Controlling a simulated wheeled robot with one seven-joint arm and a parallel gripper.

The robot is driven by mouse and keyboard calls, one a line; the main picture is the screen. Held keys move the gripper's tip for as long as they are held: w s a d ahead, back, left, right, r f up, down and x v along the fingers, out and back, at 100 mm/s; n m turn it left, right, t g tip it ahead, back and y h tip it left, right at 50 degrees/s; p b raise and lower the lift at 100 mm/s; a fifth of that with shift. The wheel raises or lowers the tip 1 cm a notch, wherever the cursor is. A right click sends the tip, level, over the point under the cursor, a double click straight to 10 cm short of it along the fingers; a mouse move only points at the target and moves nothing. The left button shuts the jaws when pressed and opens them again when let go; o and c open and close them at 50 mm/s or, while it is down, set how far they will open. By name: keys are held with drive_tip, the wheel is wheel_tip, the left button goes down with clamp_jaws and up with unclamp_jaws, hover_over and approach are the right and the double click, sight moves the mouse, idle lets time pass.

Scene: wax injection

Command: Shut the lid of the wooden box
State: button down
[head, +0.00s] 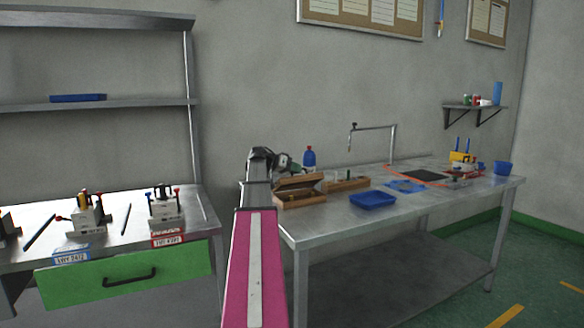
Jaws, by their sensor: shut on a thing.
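The wooden box (305,201) sits at the left end of the right-hand metal table. Its brown lid (300,183) is tilted above the base, partly open, with a dark gap under it. My gripper (291,164) is at the far left side of the box, close to the raised lid. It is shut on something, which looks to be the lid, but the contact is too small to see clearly. My pink arm covers the table's left edge and part of the space beside the box.
A blue tray (373,200) stands right of the box, and an open wooden case (347,184) lies behind it. A blue bottle (309,157) stands at the back. A metal bench (20,252) with wax injection fixtures is at left. The table's front right is clear.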

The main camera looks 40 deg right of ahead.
sight(301, 181)
drive_tip(key=s+f+m+t, duration=0.1)
drive_tip(key=s+a+f+m, duration=0.1)
drive_tip(key=s, duration=0.1)
drive_tip(key=shift+s+a+t, duration=0.1)
drive_tip(key=shift+s+t, duration=0.1)
drive_tip(key=shift+t, duration=0.2)
drive_tip(key=shift+s+a+f+m+t, duration=0.15)
drive_tip(key=shift+s+f+m+t, duration=0.15)
drive_tip(key=shift+s+f+m, duration=0.3)
drive_tip(key=shift+s+f+m+h, duration=0.15)
drive_tip(key=shift+f+m+h, duration=0.25)
drive_tip(key=shift+s+a+f, duration=0.15)
drive_tip(key=shift+s+f, duration=0.1)
drive_tip(key=shift+f, duration=0.2)
drive_tip(key=shift+s+f, duration=0.1)
drive_tip(key=c, duration=1.2)
unclamp_jaws()
drive_tip(key=v, duration=1)
drive_tip(key=shift+a+r, duration=0.3)
drive_tip(key=shift+a, duration=0.05)
